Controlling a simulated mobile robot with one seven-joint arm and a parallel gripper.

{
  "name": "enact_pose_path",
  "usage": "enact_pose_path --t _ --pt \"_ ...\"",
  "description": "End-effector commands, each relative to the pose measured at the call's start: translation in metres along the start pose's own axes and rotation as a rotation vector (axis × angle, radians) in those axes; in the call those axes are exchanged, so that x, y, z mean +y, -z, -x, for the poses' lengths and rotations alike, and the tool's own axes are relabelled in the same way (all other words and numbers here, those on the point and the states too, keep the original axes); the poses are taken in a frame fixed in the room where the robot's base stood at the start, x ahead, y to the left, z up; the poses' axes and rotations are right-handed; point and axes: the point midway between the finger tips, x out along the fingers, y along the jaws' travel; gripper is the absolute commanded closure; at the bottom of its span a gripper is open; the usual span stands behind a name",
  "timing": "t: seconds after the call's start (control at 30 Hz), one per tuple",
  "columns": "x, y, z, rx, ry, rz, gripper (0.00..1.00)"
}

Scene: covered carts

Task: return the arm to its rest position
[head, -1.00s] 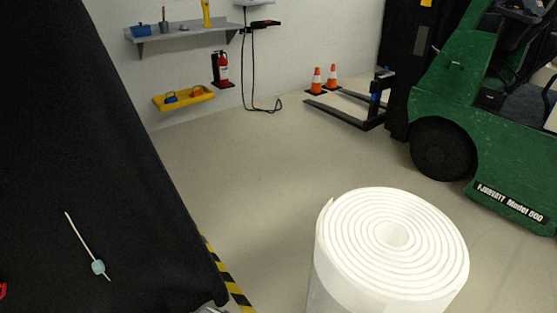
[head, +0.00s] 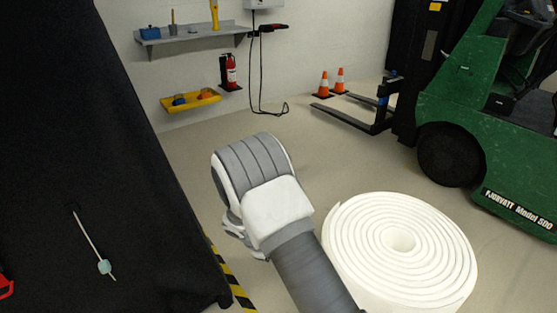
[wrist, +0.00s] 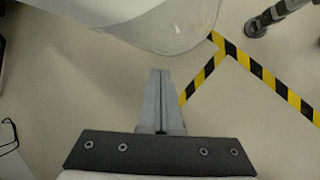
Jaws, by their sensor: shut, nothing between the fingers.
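My arm (head: 283,215) reaches up from the bottom of the head view, bent at a grey and white joint left of the white roll. The gripper itself does not show clearly in the head view. In the wrist view my gripper (wrist: 161,75) points away over the bare floor (wrist: 75,95). Its two fingers are together with nothing between them, and it touches nothing that I can see.
A black-covered cart (head: 95,170) fills the left, beside yellow-black floor tape (head: 228,275). A green forklift (head: 490,130) and two cones (head: 323,84) stand at the right and back. The middle floor is clear.

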Motion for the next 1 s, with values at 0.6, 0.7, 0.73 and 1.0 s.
enact_pose_path --t 0.6,0.7,0.73,1.0 --pt "0.061 -0.161 0.168 0.193 0.151 -0.554 1.0" --pt "0.06 -0.188 0.189 0.228 0.17 -0.634 1.0" --pt "0.058 -0.197 0.195 0.238 0.175 -0.656 1.0" --pt "0.036 -0.264 0.242 0.337 0.219 -0.858 1.0"
